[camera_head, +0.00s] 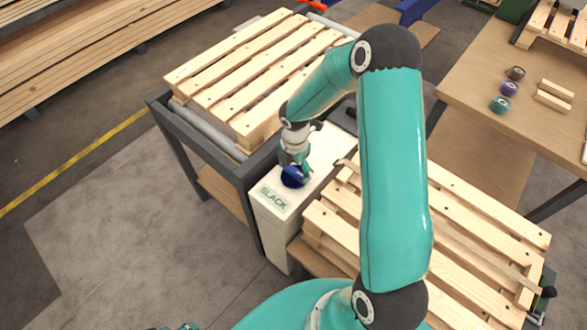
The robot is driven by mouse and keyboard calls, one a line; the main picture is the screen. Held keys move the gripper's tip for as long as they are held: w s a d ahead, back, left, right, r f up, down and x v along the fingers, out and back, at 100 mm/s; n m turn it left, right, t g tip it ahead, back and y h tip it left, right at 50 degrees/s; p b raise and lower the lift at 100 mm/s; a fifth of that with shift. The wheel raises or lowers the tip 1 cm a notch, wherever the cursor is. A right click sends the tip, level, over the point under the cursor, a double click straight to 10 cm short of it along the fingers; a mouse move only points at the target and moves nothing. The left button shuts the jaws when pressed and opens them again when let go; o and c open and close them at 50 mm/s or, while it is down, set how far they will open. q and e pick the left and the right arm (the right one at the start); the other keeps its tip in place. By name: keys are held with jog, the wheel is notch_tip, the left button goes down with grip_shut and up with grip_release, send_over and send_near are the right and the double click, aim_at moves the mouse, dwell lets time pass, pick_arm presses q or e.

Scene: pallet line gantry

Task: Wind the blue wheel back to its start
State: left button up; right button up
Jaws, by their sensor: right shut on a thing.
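The blue wheel (292,178) sits on top of a white cabinet (269,219), just behind the label reading SLACK. My right gripper (300,170) reaches down from above and is shut on the wheel's rim at its far right side. The gripper hides part of the wheel, and any mark on it is too small to see. My left gripper is not clearly in view; only a small teal and dark bit shows at the bottom edge.
A wooden pallet (253,75) lies on a dark-framed roller stand behind the cabinet. Another pallet (470,262) lies to the right, partly behind my arm. A table (464,79) at the right holds several small rolls and wooden blocks. Open floor lies at the left.

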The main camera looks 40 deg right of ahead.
aim_at(294, 170)
jog(key=shift+w+a, duration=0.1)
jog(key=shift+w, duration=0.05)
jog(key=o, duration=1.1)
jog(key=shift+r, duration=0.1)
notch_tip(294, 170, up, 12)
jog(key=shift+f, duration=0.15)
